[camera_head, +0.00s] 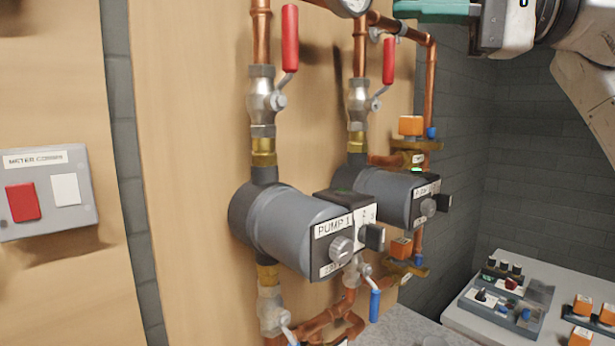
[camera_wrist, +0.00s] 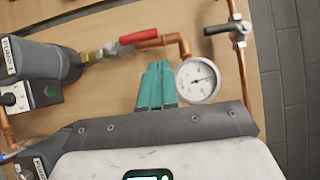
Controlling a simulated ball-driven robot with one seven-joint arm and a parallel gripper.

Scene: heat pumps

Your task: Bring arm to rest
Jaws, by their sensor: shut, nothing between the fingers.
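My gripper (camera_head: 402,10) shows at the top right of the head view, its teal fingers pointing left, with my arm bent behind it. The wrist view shows the two teal fingers (camera_wrist: 158,68) side by side, closed together and empty. A round pressure gauge (camera_wrist: 198,80) appears just right of the fingers in that view. Whether the fingers touch the gauge or pipe cannot be told. In the head view the gauge (camera_head: 349,4) is cut off by the top edge, left of the fingers.
Pump 1 (camera_head: 290,225) and a second pump (camera_head: 385,190) hang on copper pipes on a wooden panel. Red valve handles (camera_head: 290,38) stick out above them. A meter box (camera_head: 45,192) is at left. A table (camera_head: 465,318) with trays of small parts stands lower right.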

